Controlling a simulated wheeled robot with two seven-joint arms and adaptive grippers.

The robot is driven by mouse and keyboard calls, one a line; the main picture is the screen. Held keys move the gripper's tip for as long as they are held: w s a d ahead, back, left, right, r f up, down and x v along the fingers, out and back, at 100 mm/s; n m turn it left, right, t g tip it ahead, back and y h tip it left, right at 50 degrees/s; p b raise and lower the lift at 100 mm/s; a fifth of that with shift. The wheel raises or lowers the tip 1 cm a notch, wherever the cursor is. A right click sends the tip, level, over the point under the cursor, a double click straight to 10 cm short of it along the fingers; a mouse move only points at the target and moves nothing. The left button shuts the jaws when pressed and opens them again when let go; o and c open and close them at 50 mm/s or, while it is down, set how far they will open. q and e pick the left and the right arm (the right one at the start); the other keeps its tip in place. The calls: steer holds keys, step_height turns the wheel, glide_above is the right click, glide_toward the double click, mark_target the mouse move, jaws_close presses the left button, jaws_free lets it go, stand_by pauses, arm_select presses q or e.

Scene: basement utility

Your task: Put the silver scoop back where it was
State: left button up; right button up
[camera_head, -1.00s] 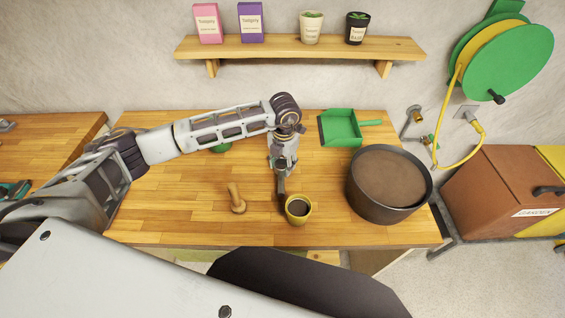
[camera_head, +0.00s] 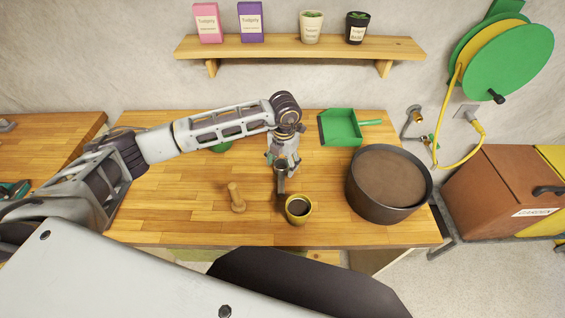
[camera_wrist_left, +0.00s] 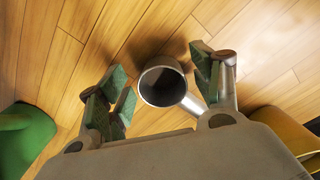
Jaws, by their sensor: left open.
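The silver scoop (camera_wrist_left: 163,84) shows in the left wrist view as a round, hollow metal cup, its open mouth towards the camera. Its handle runs down and right, by the right finger. My left gripper (camera_wrist_left: 165,95) is open, with one finger on each side of the cup. I cannot tell whether the scoop rests on the table. In the head view my left gripper (camera_head: 281,180) points down over the wooden workbench (camera_head: 170,205), just behind and left of the yellow pot (camera_head: 298,209); the scoop cannot be made out clearly there. My right gripper is not in view.
A wooden dibber-like peg (camera_head: 237,198) stands left of the pot. A large dark tub of soil (camera_head: 388,184) and a green dustpan (camera_head: 341,128) are to the right. A green object (camera_head: 221,148) is partly hidden behind my arm. The bench's left part is clear.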

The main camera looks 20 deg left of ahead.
arm_select(q)
step_height(320, 180, up, 12)
steer(key=b, duration=0.2)
steer(key=shift+d, duration=0.2)
steer(key=shift+f, duration=0.15)
steer(key=shift+s, duration=0.2)
stand_by(0.6)
